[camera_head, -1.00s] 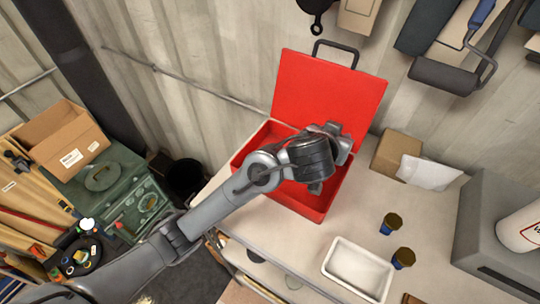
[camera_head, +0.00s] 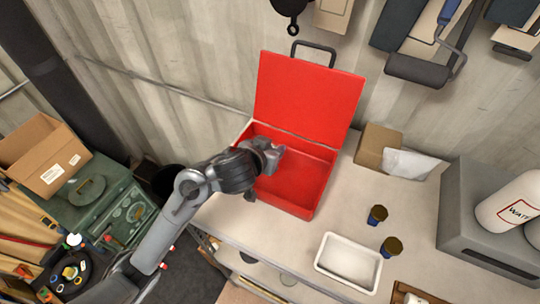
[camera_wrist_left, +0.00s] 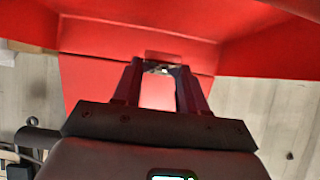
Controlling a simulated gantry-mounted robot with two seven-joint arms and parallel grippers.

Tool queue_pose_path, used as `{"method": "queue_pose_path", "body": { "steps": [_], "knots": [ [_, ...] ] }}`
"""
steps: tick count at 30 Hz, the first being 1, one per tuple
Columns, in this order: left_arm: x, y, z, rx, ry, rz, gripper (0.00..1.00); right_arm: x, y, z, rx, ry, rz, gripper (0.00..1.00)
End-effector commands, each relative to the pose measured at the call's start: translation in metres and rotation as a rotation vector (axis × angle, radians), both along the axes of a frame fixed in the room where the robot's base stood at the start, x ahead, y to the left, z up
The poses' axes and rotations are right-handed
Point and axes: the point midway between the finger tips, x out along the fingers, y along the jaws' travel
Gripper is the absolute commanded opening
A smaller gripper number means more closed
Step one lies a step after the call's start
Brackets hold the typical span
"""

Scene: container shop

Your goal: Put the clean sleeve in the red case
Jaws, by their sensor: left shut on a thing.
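The red case (camera_head: 302,174) stands open on the worktop, its lid (camera_head: 309,97) leaning up toward the wall. The visible part of its inside is bare. My left gripper (camera_head: 268,158) is over the left part of the case. In the left wrist view its fingers (camera_wrist_left: 160,75) are shut on a small, pale, metallic-looking piece (camera_wrist_left: 163,68), which I take for the sleeve. Most of it is hidden, so I cannot tell whether it is clean or touches the case. Red case surfaces surround the fingers there. My right gripper is not in view.
A white tray (camera_head: 347,280) and two blue containers with brown tops (camera_head: 377,214) (camera_head: 391,246) stand right of the case. A cardboard box (camera_head: 378,147) and white packet (camera_head: 412,165) lie behind. A grey unit (camera_head: 470,215) bounds the right.

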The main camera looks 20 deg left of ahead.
Motion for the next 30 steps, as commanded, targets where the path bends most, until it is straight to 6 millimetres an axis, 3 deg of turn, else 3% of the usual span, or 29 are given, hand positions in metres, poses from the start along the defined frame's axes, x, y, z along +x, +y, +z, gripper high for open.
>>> {"method": "queue_pose_path", "body": {
  "steps": [4, 13, 28, 29, 30],
  "knots": [
    [-0.002, 0.003, -0.005, 0.0, -0.001, -0.001, 0.03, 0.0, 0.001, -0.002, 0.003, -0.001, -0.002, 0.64],
    [-0.001, 0.004, -0.04, 0.002, -0.001, 0.0, 0.03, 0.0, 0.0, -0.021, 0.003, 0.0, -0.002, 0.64],
    [-0.001, 0.003, -0.047, -0.002, -0.001, 0.0, 0.03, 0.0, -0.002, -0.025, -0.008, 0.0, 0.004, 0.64],
    [-0.001, 0.003, -0.046, -0.001, -0.001, 0.0, 0.45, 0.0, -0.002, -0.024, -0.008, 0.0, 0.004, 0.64],
    [-0.001, 0.003, -0.045, -0.001, -0.001, 0.0, 0.51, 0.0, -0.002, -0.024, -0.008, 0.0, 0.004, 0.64]
  ]
}}
